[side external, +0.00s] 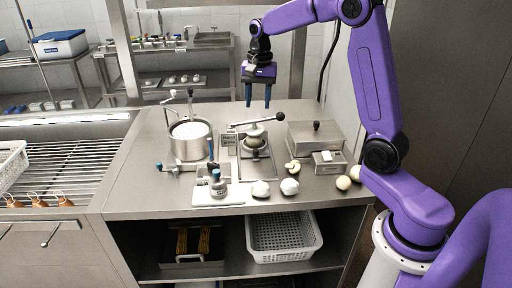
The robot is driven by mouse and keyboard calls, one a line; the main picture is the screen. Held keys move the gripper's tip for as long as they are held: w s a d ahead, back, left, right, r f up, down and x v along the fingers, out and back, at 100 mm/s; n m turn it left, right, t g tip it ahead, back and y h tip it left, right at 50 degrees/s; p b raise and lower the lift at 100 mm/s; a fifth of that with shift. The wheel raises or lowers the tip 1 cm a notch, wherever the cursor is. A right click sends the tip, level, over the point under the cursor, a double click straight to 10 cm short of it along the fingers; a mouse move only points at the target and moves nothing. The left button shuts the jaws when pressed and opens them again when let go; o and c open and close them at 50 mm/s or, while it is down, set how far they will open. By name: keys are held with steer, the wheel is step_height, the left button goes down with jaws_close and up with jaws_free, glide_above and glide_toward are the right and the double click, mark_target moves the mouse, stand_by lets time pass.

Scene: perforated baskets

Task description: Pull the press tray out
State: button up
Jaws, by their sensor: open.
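A small press (254,133) with a long black-tipped handle stands on the steel counter. A flat metal tray (259,173) lies at its base and reaches toward the counter's front. The press covers part of this tray, so I cannot tell how far in it sits. My gripper (258,105) points down with its two blue fingers apart and nothing between them. It appears above and behind the press in the side view, apart from the press and tray.
A steel pot (191,140) stands left of the press, and a lidded steel box (315,141) stands right. A small white board (219,194) and pale balls (289,186) lie in front. A white perforated basket (284,238) sits on the shelf below.

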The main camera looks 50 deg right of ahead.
mark_target(256, 150)
steer(key=f, duration=1.7)
steer(key=shift+w+a, duration=0.2)
jaws_close()
